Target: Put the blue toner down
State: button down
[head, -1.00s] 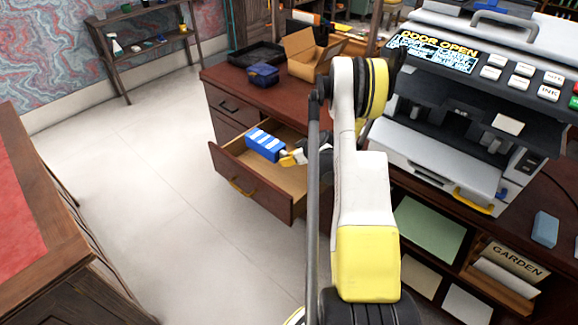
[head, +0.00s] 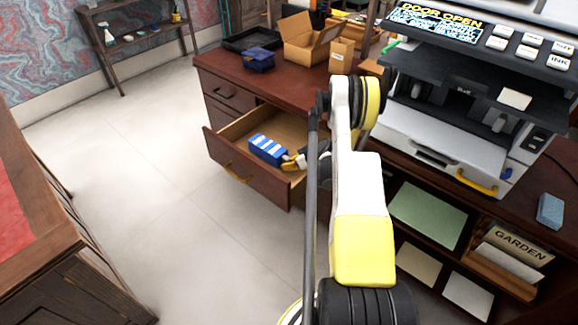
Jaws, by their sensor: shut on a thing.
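The blue toner (head: 268,149), a blue block with white stripes, is at the open drawer (head: 262,179) of the dark red-brown desk. It lies low, inside the drawer's outline. My gripper (head: 289,161) is at its right end and shut on it. My arm comes in from the right and hides part of the gripper and the right side of the drawer. I cannot tell whether the toner touches the drawer's bottom.
On the desk top stand a dark blue box (head: 258,60), an open cardboard box (head: 310,40) and a black tray (head: 252,38). A printer (head: 450,120) reading "DOOR OPEN" stands at the right. The floor left of the drawer is clear.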

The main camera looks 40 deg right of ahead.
jog(key=c, duration=1.5)
grip_release()
jog(key=shift+o, duration=0.2)
jog(key=a+p+v, duration=0.1)
jog(key=p+v, duration=0.3)
jog(key=v, duration=0.8)
jog(key=w+a+r+g, duration=0.1)
jog(key=w+a+r, duration=0.2)
jog(key=a+r, duration=0.8)
jog(key=w+a+r+g, duration=0.1)
jog(key=w+a+r, duration=0.1)
jog(key=a+r, duration=0.85)
jog(key=s+a+r, duration=0.5)
jog(key=a+r, duration=0.4)
jog(key=r, duration=0.1)
jog(key=s+a+r, duration=0.2)
jog(key=s+a, duration=0.8)
jog(key=s, duration=0.3)
jog(key=shift+s+a+m+h, duration=0.25)
jog(key=shift+a+m+h, duration=0.05)
jog(key=shift+m, duration=0.1)
